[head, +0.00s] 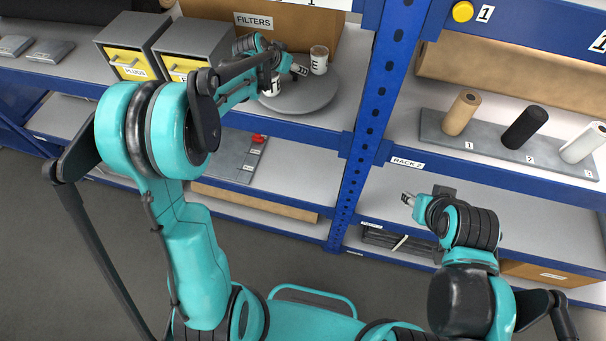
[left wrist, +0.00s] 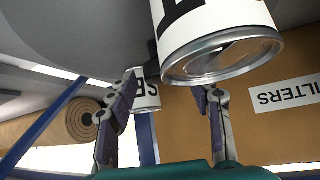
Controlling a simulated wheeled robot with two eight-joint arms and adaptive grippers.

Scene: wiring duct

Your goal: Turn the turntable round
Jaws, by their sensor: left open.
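The turntable (head: 318,100) is a round grey disc on the upper shelf. It shows at the upper left of the left wrist view (left wrist: 70,35). A white can with black lettering (head: 319,62) stands at its back right, and another white can (head: 271,90) at its left, partly hidden by my arm. My left gripper (head: 296,70) is over the disc. Its fingers are open and empty in the left wrist view (left wrist: 171,90), where one can (left wrist: 215,30) is large and close, and another (left wrist: 147,97) shows between the fingers. Whether a finger touches a can is unclear. My right gripper (head: 409,199) is by the lower right shelf.
A box labelled FILTERS (head: 285,22) stands behind the turntable. Two grey bins with yellow fronts (head: 128,63) are to the left. A blue rack post (head: 376,100) stands to the right. Several rolls (head: 525,127) stand on a grey board on the right shelf.

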